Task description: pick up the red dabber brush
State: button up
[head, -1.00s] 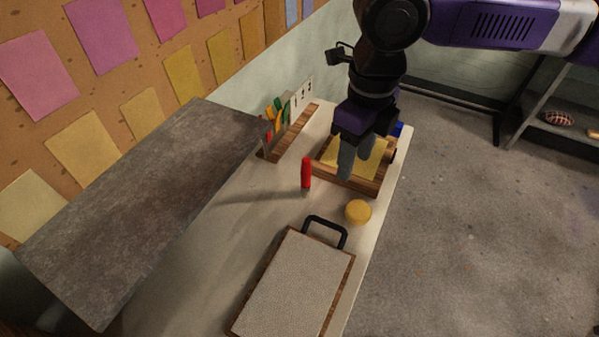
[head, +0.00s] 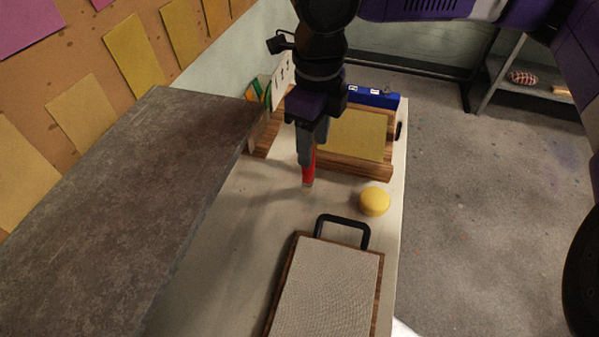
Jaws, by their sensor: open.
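The red dabber brush (head: 309,174) stands upright on the pale worktop, left of the yellow round piece. Its upper part is hidden behind my gripper (head: 306,160). My gripper points down from above, with its fingers over the top of the brush in the picture. The jaws are open. I cannot tell whether the fingers are around the brush or just in front of it.
A wooden tray with a yellow sheet (head: 389,155) lies behind the brush. A yellow round piece (head: 375,201) and a board with a black handle (head: 343,233) are nearer. A dark grey slab (head: 120,190) overhangs at left. A blue box (head: 375,97) stands at the back.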

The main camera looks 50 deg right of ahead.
aim_at(308, 172)
jog(key=shift+w+f, duration=0.25)
jog(key=shift+f, duration=0.45)
jog(key=f, duration=0.7)
jog(key=shift+a+f, duration=0.15)
jog(key=shift+a, duration=0.1)
grip_shut()
